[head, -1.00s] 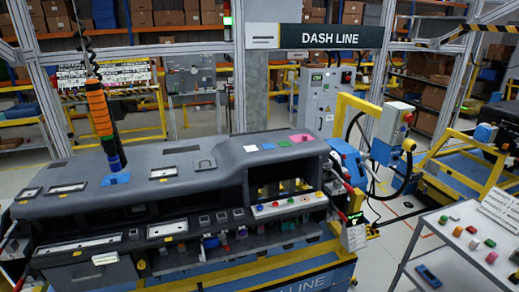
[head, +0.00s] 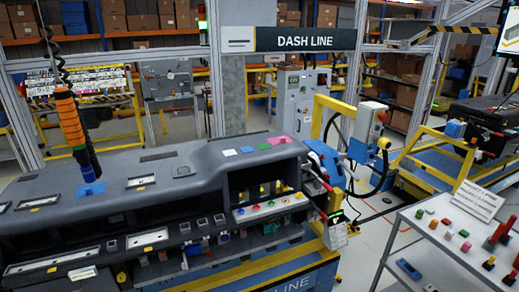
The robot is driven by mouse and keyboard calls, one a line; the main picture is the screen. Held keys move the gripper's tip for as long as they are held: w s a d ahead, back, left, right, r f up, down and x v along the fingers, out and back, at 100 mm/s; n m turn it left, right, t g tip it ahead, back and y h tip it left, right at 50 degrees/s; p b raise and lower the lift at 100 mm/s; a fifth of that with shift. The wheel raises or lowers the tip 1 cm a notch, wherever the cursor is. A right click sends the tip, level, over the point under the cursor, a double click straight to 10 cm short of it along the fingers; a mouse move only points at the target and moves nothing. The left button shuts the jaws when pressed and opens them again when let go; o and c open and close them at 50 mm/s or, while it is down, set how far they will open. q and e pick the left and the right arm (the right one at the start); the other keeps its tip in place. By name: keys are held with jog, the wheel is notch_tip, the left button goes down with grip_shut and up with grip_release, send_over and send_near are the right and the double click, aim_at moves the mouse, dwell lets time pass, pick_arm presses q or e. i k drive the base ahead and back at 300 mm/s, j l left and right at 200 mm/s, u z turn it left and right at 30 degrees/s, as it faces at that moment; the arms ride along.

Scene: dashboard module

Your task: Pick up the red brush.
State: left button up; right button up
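No object can be clearly identified as the red brush. A red upright item with a darker base (head: 497,235) stands on the white cart at the right; it is too small to tell whether it is a brush. More red shows at the frame's right edge, partly cut off. Neither of my grippers is in view.
A large grey dashboard module (head: 120,195) fills the left and middle. An orange hanging tool (head: 70,120) is above it. Floor shows between module and cart.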

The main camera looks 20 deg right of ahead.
aim_at(502, 226)
jog(key=k+j+z, duration=0.1)
jog(key=z, duration=2.4)
jog(key=u, duration=1.15)
jog(key=i+z, duration=0.1)
jog(key=z, duration=1.05)
